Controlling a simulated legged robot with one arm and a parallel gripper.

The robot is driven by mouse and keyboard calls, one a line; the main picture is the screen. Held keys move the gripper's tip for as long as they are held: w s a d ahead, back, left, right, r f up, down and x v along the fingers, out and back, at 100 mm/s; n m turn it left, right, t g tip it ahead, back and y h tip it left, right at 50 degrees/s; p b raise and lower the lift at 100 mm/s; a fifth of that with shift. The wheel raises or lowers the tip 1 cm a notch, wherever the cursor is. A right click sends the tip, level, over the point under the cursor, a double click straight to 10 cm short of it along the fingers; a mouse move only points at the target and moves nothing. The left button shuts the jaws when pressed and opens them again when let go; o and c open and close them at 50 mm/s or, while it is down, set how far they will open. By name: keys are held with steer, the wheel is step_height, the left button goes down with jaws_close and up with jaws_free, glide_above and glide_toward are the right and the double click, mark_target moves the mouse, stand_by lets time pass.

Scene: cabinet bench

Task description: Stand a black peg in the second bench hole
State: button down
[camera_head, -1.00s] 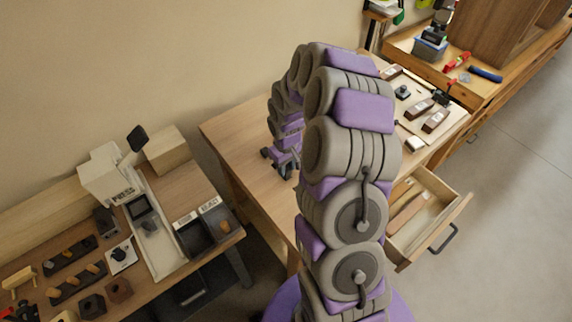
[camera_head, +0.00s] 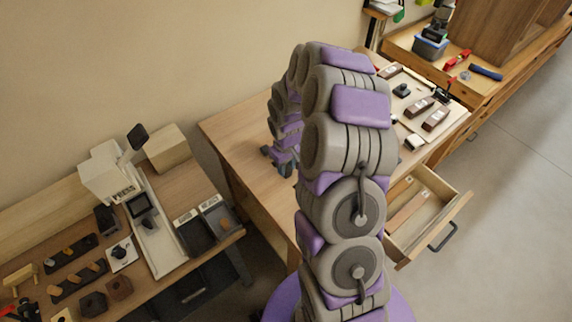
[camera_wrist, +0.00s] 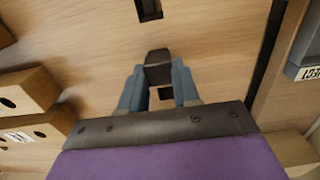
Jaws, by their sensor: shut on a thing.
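In the wrist view my gripper (camera_wrist: 158,85) is shut on a black peg (camera_wrist: 158,58), which sits between the two blue-grey fingers over the wooden bench top (camera_wrist: 90,60). A small dark square opening (camera_wrist: 165,93) shows between the fingers, just below the peg in the picture. Another dark square spot (camera_wrist: 148,9) lies at the top edge; I cannot tell whether it is a hole or a peg standing in one. In the head view my gripper (camera_head: 281,161) is low over the bench (camera_head: 237,122), and the peg is too small to make out.
Wooden blocks with round holes (camera_wrist: 32,90) stand at the left of the wrist view, and a labelled dark bin (camera_wrist: 302,50) at the right. In the head view an open drawer (camera_head: 425,215) juts from the bench, and a side table (camera_head: 185,190) with a press stands left.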

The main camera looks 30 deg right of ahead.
steer(key=shift+f, duration=0.6)
stand_by(0.8)
steer(key=c, duration=0.6)
jaws_free()
steer(key=shift+r, duration=0.1)
steer(key=shift+r+p, duration=1.7)
steer(key=shift+r, duration=1.7)
steer(key=s+a+r, duration=0.5)
steer(key=s+r, duration=0.1)
steer(key=r, duration=0.3)
steer(key=s+a+r, duration=0.2)
steer(key=s+r, duration=0.2)
steer(key=s, duration=0.4)
steer(key=s+a+r+m+g, duration=0.1)
steer(key=s+a+r, duration=0.2)
steer(key=s, duration=0.6)
steer(key=s+a+r+m, duration=0.1)
steer(key=s+a+r, duration=0.1)
steer(key=s+r, duration=0.3)
steer(key=shift+s+a+r+g, duration=0.1)
steer(key=shift+s+r+g, duration=0.1)
steer(key=shift+s, duration=0.85)
steer(key=shift+s+a+r+g, duration=0.1)
steer(key=shift+s+r+g, duration=0.1)
steer(key=shift+s, duration=0.85)
